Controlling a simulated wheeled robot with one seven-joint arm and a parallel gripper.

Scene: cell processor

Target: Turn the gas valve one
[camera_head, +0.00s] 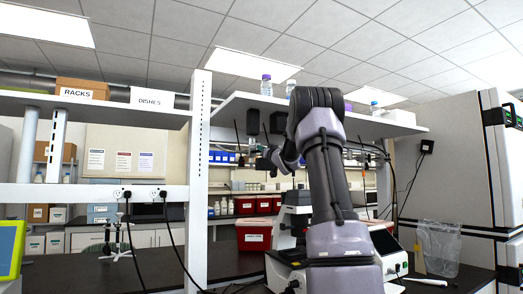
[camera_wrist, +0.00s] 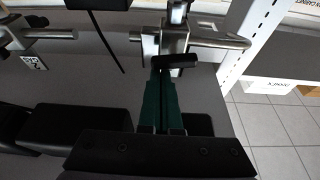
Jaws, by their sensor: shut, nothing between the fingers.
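A metal gas valve (camera_wrist: 177,42) with a short black handle shows at the top middle of the wrist view. My gripper (camera_wrist: 160,82) has dark green fingers, which are shut and empty. The fingertips sit right at the black handle; I cannot tell whether they touch it. No number shows on the valve by my fingers. In the head view, my arm reaches up under the shelf and mostly hides the gripper and valves.
A white slotted post (camera_wrist: 252,35) stands close on the right in the wrist view. In the head view, the upper shelf (camera_head: 240,104) carries bottles, and the dark bench (camera_head: 165,268) below has red bins (camera_head: 254,235) and a clear bag (camera_head: 438,248) at the right.

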